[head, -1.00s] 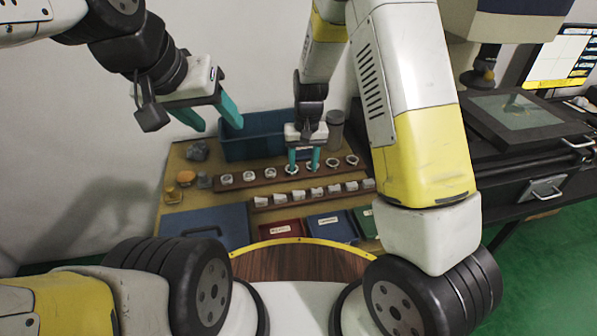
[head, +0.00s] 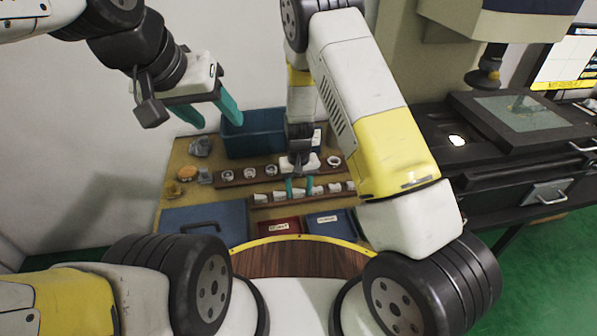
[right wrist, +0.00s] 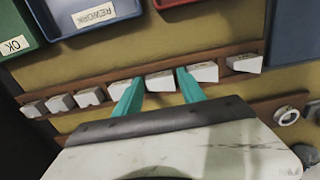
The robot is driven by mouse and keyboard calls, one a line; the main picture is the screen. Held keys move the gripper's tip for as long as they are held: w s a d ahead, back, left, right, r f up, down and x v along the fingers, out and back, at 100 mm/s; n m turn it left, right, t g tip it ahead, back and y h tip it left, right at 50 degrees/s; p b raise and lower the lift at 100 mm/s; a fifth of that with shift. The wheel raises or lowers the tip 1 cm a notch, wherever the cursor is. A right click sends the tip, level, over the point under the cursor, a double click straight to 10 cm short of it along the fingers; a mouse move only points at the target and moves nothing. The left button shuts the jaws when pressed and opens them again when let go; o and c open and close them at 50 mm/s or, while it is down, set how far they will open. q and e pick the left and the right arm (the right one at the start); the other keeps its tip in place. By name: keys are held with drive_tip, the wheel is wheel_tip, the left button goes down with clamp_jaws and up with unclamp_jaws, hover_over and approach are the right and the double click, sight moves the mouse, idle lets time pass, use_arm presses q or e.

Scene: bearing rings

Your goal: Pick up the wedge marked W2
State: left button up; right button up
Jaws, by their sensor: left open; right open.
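Several pale wedges stand in a row on a brown rack (right wrist: 52,122); I cannot read their marks, so I cannot tell which is W2. My right gripper (head: 298,188) is open over this row. In the right wrist view its teal fingers (right wrist: 158,74) lie on either side of one wedge (right wrist: 160,82), with neighbouring wedges (right wrist: 203,72) and (right wrist: 122,85) just outside them. I cannot tell whether the fingers touch the wedge. My left gripper (head: 213,112) is open and empty, high over the left of the table.
A rack of rings (head: 227,175) lies behind the wedges. A blue bin (head: 247,140) stands at the back. A blue case (head: 200,222), a red bin (head: 280,226) and a REWORK bin (right wrist: 95,14) are in front. A dark machine (head: 520,135) stands right.

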drive_tip(key=shift+c, duration=0.2)
clamp_jaws()
drive_tip(key=shift+r, duration=0.15)
